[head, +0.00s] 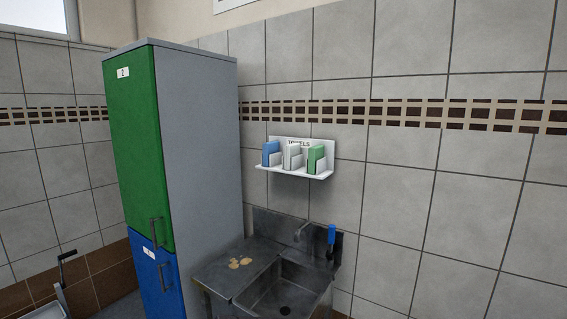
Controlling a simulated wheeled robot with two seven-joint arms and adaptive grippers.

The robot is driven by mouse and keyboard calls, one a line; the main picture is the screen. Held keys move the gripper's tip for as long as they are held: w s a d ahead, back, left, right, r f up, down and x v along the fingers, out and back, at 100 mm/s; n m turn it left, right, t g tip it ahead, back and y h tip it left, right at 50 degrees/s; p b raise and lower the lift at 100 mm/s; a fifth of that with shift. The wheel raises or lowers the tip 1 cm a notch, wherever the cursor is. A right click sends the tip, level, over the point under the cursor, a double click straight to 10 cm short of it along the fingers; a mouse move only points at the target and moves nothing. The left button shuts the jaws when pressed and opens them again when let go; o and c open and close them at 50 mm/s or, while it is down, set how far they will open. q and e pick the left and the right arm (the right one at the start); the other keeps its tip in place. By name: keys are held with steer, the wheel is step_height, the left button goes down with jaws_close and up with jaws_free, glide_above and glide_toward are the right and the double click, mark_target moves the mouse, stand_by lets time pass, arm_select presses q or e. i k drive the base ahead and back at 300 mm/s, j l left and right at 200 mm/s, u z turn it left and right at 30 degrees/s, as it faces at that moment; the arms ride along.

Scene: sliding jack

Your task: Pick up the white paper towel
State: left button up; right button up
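The white paper towel (289,156) stands in the middle slot of a white wall shelf (297,171) labelled for towels. A blue towel (270,152) is to its left and a green towel (315,157) to its right. Small white holders cover the lower front of the towels. The shelf is fixed to the tiled wall above the sink. Neither of my grippers shows in the head view.
Below the shelf is a metal sink (287,291) with a blue-handled tap (331,236). Brownish spots (240,262) mark its left worktop. A tall cabinet (200,140) with green and blue doors stands left of it. The wall to the right is bare.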

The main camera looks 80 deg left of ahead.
mark_target(292, 150)
steer(key=u, duration=2.5)
